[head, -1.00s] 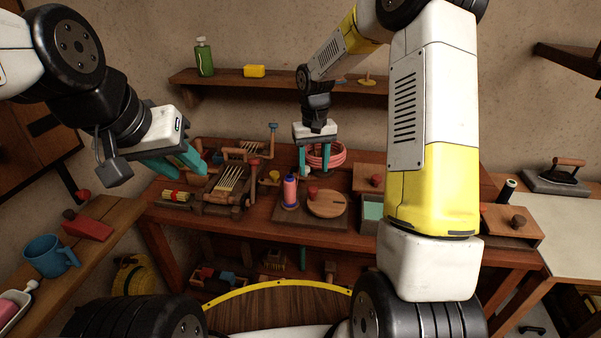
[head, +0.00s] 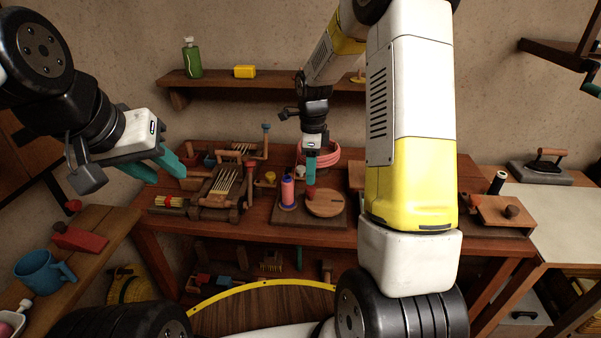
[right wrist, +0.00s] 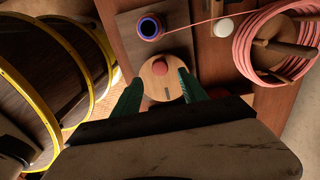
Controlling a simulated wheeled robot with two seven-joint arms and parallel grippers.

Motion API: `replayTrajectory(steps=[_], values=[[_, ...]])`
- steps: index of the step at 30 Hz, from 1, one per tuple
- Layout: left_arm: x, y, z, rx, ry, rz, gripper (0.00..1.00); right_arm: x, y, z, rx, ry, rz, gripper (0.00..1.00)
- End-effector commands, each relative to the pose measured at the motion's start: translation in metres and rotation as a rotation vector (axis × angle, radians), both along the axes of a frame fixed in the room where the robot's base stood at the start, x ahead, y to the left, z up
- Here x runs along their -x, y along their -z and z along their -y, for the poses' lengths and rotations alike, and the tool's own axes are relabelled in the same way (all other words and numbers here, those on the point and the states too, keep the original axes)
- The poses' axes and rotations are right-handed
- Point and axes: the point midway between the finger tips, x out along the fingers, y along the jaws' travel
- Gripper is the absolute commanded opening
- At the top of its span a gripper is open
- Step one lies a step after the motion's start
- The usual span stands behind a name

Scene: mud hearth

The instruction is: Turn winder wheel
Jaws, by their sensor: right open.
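The winder wheel (head: 325,204) is a round light-wood disc with a red knob (head: 309,191), on a dark board on the workbench. It also shows in the right wrist view (right wrist: 158,90), with its red knob (right wrist: 160,68). A spool of blue and pink thread (head: 288,192) stands upright at its left. My right gripper (head: 310,181) is open, fingers down, above the knob. In the right wrist view its fingers (right wrist: 160,90) lie on either side of the wheel; I cannot tell whether they touch it. My left gripper (head: 171,178) is open and empty, left of the bench.
A pink coil (head: 325,156) stands behind the wheel, its strand running to the spool. A small wooden loom (head: 222,190) stands left on the workbench (head: 270,231). My right arm hides part of the bench's right side. A blue mug (head: 40,270) stands on the left table.

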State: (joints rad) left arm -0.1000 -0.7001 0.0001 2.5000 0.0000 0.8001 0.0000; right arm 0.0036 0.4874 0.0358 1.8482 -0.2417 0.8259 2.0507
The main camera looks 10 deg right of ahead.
Motion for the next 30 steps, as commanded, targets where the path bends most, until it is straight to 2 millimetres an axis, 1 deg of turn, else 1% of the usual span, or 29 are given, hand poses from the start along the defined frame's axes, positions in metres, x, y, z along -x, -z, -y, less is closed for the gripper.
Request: replayTrajectory(steps=[1, 3, 9, 15, 21, 23, 24, 26, 27, 29, 30], values=[[0.000, 0.000, 0.000, 0.000, 0.000, 0.000, 0.36, 0.001, 0.010, 0.000, 0.000, -0.001, -0.004, 0.50], [0.000, 0.000, 0.000, 0.000, 0.000, 0.000, 0.36, 0.001, 0.021, 0.000, 0.000, -0.003, -0.004, 0.50], [0.000, 0.000, 0.000, 0.000, 0.000, 0.000, 0.36, 0.001, 0.049, 0.000, 0.000, -0.004, -0.003, 0.50], [0.000, 0.000, 0.000, 0.000, 0.000, 0.000, 0.36, 0.000, 0.059, 0.000, 0.000, -0.004, 0.000, 0.50], [0.000, 0.000, 0.000, 0.000, 0.000, 0.000, 0.36, 0.000, 0.059, 0.000, 0.000, -0.005, 0.001, 0.50], [0.000, 0.000, 0.000, 0.000, 0.000, 0.000, 0.36, 0.000, 0.059, 0.000, 0.000, -0.005, 0.001, 0.40], [0.000, 0.000, 0.000, 0.000, 0.000, 0.000, 0.36, 0.000, 0.059, 0.000, 0.000, -0.005, 0.000, 0.33], [0.000, 0.000, 0.000, 0.000, 0.000, 0.000, 0.36, 0.000, 0.059, 0.000, 0.000, -0.005, 0.000, 0.21], [0.000, 0.000, 0.000, 0.000, 0.000, 0.000, 0.36, 0.000, 0.059, 0.000, 0.000, -0.005, 0.000, 0.13], [0.000, 0.000, 0.000, 0.000, 0.000, 0.000, 0.36, 0.000, 0.058, 0.000, 0.000, -0.005, 0.000, 0.01], [0.000, 0.000, 0.000, 0.000, 0.000, 0.000, 0.36, 0.000, 0.058, 0.000, 0.000, -0.005, 0.001, 0.00]])
